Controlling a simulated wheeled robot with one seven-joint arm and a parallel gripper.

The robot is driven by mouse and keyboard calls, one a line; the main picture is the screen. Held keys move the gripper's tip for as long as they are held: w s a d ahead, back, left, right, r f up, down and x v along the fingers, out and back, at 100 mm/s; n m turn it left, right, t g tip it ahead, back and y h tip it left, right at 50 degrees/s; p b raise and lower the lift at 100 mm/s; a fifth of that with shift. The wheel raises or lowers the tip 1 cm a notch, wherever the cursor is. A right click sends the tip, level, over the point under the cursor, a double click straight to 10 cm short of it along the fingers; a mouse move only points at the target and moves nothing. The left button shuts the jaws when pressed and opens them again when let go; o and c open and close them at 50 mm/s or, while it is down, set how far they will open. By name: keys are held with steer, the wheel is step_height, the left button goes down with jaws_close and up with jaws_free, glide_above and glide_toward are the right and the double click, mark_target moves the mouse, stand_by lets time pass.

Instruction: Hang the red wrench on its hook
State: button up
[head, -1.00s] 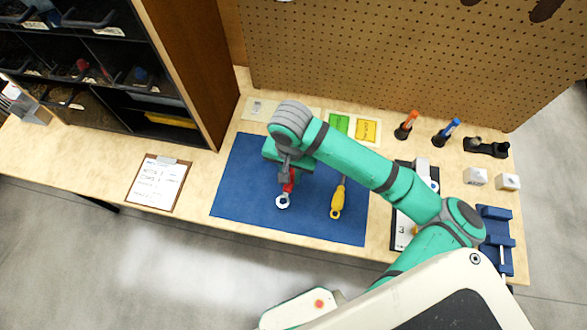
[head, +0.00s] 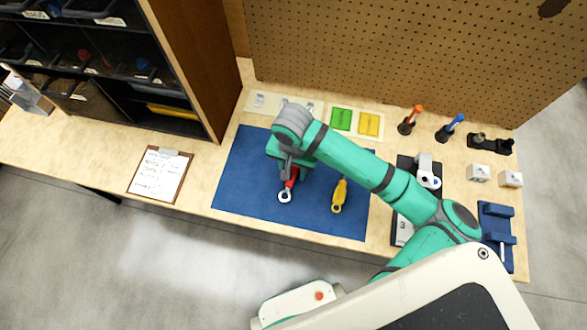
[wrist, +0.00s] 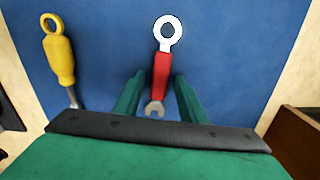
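The red wrench (head: 289,184) lies on the blue mat (head: 240,180), its pale ring end toward the front edge of the bench. In the wrist view the wrench (wrist: 161,70) has its ring at the top and its open jaw near my gripper. My gripper (wrist: 158,88) is open, with one finger on each side of the red handle and a gap on both sides. In the head view my gripper (head: 287,171) is over the wrench and partly hides it. I cannot tell its height above the mat. The pegboard (head: 390,60) stands behind; no hook for the wrench is discernible.
A yellow-handled screwdriver (head: 339,197) lies on the mat right of the wrench. A clipboard (head: 160,174) lies to the left, beside the bin shelf (head: 190,60). Green and yellow cards (head: 341,119), orange and blue upright tools (head: 411,119) and white blocks (head: 479,173) stand along the right.

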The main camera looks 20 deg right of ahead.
mark_target(294, 173)
stand_by(0.4)
step_height(294, 173, up, 11)
steer(key=shift+d, duration=0.15)
stand_by(0.4)
